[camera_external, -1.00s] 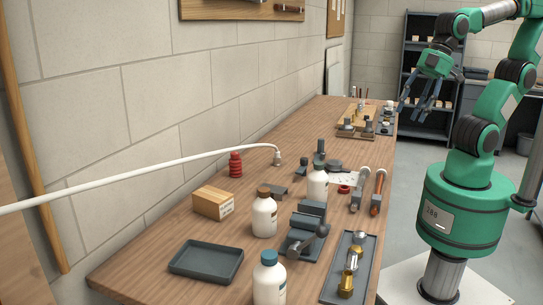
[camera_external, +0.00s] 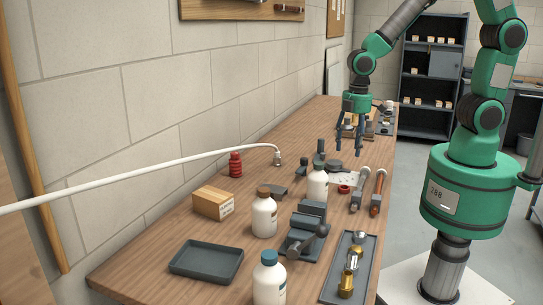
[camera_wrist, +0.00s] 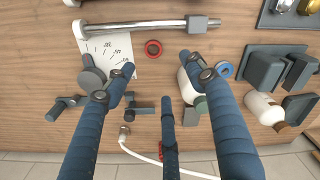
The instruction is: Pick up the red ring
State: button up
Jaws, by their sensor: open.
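In the wrist view the red ring (camera_wrist: 153,48) is near the top middle, beside a white sheet with printed marks (camera_wrist: 112,50). My gripper (camera_external: 351,148) hangs above the bench with its fingers pointing down, clear of the ring. In the wrist view my gripper (camera_wrist: 158,78) has its blue fingers spread apart with nothing between them. The ring shows just beyond the fingertips and is unobstructed.
A white hose (camera_external: 150,172) arches over the bench's left side. An empty grey tray (camera_external: 207,261) sits at the front.

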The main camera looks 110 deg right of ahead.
jog(key=d+f, duration=0.1)
jog(key=f, duration=0.1)
jog(key=shift+s+d+f, duration=0.2)
jog(key=shift+d+f, duration=0.1)
jog(key=shift+d, duration=0.1)
jog(key=b, duration=0.1)
send_over(344, 190)
jog(key=s+d, duration=0.2)
jog(key=shift+w+a+f, duration=0.1)
jog(key=shift+f, duration=2.05)
jog(key=shift+w+a+f, duration=0.1)
jog(key=shift+f, duration=2.05)
jog(key=shift+s+f+b, duration=0.15)
jog(key=shift+f+b, duration=0.55)
jog(key=shift+f, duration=1.9)
jog(key=shift+c, duration=0.2)
jog(key=c, duration=0.8)
